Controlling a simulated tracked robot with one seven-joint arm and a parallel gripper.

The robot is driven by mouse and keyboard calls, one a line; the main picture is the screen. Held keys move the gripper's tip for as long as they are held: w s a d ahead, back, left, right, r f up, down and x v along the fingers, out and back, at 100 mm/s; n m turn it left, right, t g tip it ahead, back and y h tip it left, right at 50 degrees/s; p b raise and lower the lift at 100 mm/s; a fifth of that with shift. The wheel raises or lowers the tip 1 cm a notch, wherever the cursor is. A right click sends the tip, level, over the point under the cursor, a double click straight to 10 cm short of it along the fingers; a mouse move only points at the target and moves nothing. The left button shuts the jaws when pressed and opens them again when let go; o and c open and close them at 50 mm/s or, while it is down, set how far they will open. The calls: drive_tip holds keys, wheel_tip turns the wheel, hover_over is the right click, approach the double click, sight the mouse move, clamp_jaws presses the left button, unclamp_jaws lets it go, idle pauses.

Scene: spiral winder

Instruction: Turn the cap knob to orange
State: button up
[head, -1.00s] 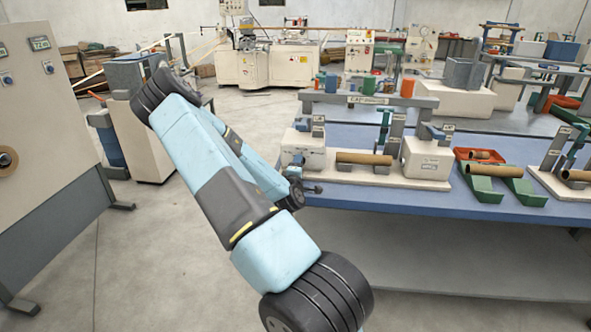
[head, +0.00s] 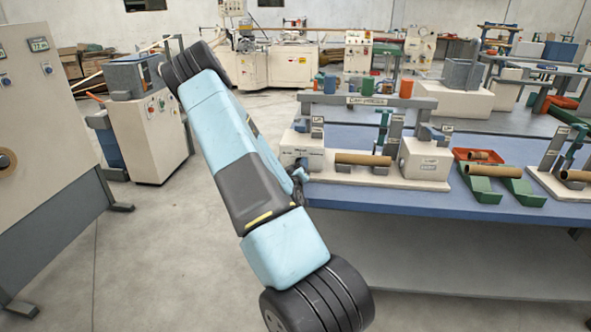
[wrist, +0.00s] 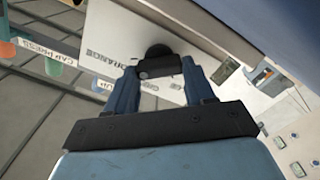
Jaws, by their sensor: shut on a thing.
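The cap knob (wrist: 158,60) is a dark round knob on a white machine housing (wrist: 115,30) in the wrist view. My gripper (wrist: 160,67) is shut on it, one blue finger on each side. A printed label reading ORANGE (wrist: 103,59) is on the housing to the left of the knob. Part of another label shows below the knob. The fingers and the tilted view make the knob's pointing direction hard to tell. In the head view, my gripper (head: 299,176) is at the front left of the white housing (head: 302,148); my arm hides the knob there.
The blue bench (head: 400,199) carries a brown tube (head: 363,159) between two white housings, with a green cradle (head: 483,187) and red tray (head: 467,154) to the right. Coloured caps (head: 368,84) stand on the shelf behind. A grey cabinet (head: 50,170) is at the left; floor lies between.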

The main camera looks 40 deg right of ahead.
drive_tip(key=shift+s+f+m, duration=0.1)
drive_tip(key=shift+f+m, duration=0.05)
drive_tip(key=shift+m, duration=0.65)
drive_tip(key=o, duration=1)
drive_tip(key=shift+o, duration=0.2)
